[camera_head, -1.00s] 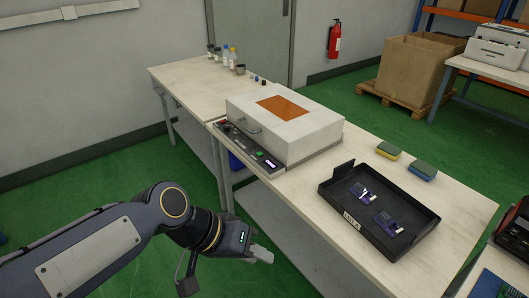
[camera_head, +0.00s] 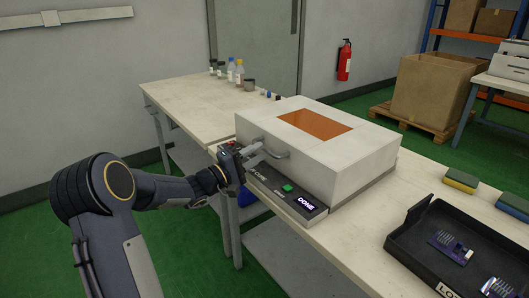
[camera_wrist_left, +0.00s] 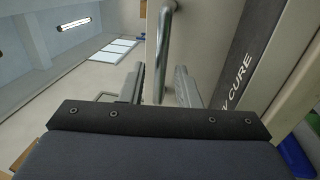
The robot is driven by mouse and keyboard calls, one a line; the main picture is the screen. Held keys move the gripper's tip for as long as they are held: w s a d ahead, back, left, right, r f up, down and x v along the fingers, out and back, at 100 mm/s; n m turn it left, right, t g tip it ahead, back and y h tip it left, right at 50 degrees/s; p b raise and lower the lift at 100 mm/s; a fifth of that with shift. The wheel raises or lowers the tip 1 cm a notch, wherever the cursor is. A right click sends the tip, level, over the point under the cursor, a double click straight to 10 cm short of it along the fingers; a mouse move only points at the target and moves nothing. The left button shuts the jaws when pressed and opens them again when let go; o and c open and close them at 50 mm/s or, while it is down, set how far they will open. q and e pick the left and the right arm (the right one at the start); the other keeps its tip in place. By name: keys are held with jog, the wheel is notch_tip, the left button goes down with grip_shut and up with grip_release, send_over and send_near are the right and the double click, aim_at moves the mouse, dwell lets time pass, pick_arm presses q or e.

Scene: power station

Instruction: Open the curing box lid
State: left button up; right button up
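The curing box (camera_head: 335,160) is a white box with an orange window (camera_head: 316,124) on top, and its lid is shut. A metal handle (camera_head: 281,152) sticks out from its front; it also shows in the wrist view as a bar (camera_wrist_left: 163,45). My left gripper (camera_head: 262,154) is at the handle. In the wrist view its two fingers (camera_wrist_left: 159,88) are spread, with the bar between them and a gap on each side. I cannot tell how far the bar reaches in between the fingers. My right gripper is not in view.
The control panel (camera_head: 284,189) below the handle has a green button and a display reading DONE. Bottles (camera_head: 231,72) stand at the back.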

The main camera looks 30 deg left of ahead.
aim_at(264, 149)
pick_arm(q)
jog(key=shift+x, duration=1.8)
jog(key=shift+f, duration=0.1)
grip_shut()
